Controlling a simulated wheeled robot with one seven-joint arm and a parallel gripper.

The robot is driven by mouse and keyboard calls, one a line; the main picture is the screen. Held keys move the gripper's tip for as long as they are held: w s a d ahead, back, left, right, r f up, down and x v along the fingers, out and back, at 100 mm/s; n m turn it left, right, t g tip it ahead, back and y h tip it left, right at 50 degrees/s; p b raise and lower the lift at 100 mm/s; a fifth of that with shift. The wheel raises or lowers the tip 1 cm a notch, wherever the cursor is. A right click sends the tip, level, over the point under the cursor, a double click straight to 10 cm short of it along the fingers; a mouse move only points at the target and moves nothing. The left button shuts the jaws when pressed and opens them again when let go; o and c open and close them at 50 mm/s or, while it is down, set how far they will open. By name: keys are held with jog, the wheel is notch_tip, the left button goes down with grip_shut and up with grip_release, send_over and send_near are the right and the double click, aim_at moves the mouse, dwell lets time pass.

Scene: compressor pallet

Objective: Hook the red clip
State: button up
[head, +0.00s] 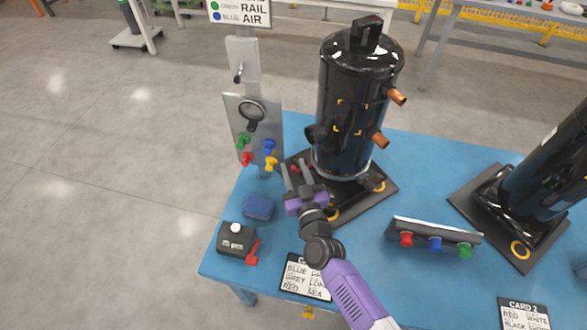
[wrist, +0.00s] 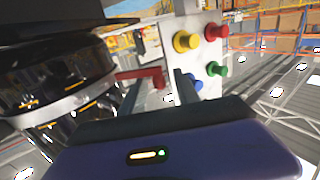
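A red L-shaped bar, which looks like the red clip, shows in the wrist view (wrist: 150,76) beside the black compressor (wrist: 60,65). A little red also shows in the head view (head: 296,169) by the compressor's (head: 352,105) lower left side. My gripper (head: 294,167) is open, with its two fingers apart, at the left edge of the compressor's dark base plate. In the wrist view the red bar appears between and beyond the fingertips (wrist: 158,80). I cannot tell whether they touch it. Where the bar attaches is hidden.
A grey panel (head: 233,112) with coloured knobs stands close to the left of my gripper. A blue block (head: 258,207) and a black box with a red lever (head: 237,241) lie nearer. A rail with knobs (head: 433,236) and a second compressor (head: 552,165) are on the right.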

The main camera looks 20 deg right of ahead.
jog(key=shift+w, duration=0.25)
grip_shut()
